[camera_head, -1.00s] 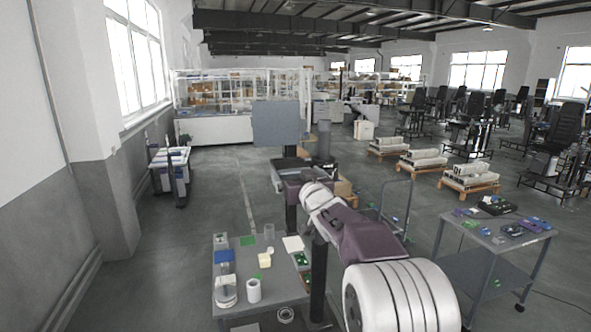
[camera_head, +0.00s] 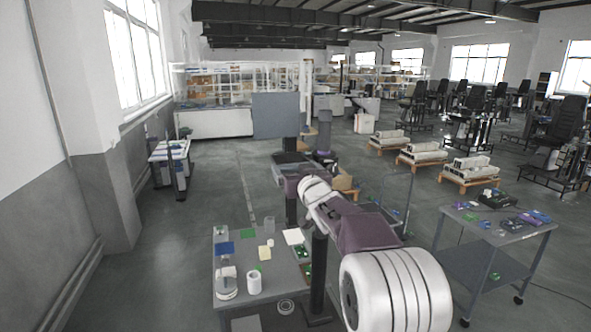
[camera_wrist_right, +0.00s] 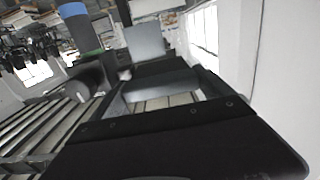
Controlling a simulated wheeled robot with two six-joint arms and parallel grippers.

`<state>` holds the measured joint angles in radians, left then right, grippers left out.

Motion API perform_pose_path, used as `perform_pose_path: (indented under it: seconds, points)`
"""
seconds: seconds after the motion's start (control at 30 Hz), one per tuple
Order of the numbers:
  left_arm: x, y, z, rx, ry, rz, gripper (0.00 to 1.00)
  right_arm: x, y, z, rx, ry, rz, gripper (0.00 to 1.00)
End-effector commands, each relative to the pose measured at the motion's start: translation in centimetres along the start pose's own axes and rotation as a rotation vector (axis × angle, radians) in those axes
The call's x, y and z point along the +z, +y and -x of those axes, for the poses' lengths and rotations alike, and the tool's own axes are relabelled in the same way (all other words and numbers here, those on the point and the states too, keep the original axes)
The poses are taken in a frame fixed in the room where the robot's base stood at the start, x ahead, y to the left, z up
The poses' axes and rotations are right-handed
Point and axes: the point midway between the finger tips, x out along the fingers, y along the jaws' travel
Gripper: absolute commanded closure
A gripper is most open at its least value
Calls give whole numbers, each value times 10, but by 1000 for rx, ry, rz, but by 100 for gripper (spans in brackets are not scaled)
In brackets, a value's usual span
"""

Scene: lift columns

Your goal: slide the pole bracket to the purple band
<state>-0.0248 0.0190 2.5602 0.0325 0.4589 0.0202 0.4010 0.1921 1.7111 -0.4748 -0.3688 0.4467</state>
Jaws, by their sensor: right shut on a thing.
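My right arm reaches forward from the lower right in the head view. Its gripper (camera_head: 292,182) is at a dark upright, below a grey panel (camera_head: 276,115); the arm's purple and white links hide most of the contact. In the right wrist view its black body fills the bottom, and the gripper is shut on a dark part I take as the pole bracket (camera_wrist_right: 165,85). A dark post in the wrist view carries a blue band (camera_wrist_right: 82,34) and a green band (camera_wrist_right: 97,53). I cannot make out a purple band. My left gripper is out of view.
A grey table (camera_head: 232,268) with bottles, cups and small parts stands in front, left of the arm. A grey cart (camera_head: 480,240) with small items stands at the right. Wooden pallets (camera_head: 465,178) lie farther back. The floor at the left is open.

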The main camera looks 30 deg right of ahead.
Motion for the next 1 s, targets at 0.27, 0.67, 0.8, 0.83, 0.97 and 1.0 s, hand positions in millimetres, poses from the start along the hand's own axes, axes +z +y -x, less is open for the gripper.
perform_pose_path:
  seconds: [0.27,0.67,0.8,0.83,0.97,1.0]
  points:
    - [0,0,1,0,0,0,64,-2,0,0,0,2,0,0]
    - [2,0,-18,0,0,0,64,0,0,42,2,6,1,0]
    - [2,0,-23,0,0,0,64,-1,1,67,2,5,1,0]
    - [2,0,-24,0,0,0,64,-1,1,72,2,5,1,0]
    - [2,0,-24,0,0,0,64,-2,0,87,1,4,0,0]
    - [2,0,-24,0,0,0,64,-2,0,90,1,3,0,0]
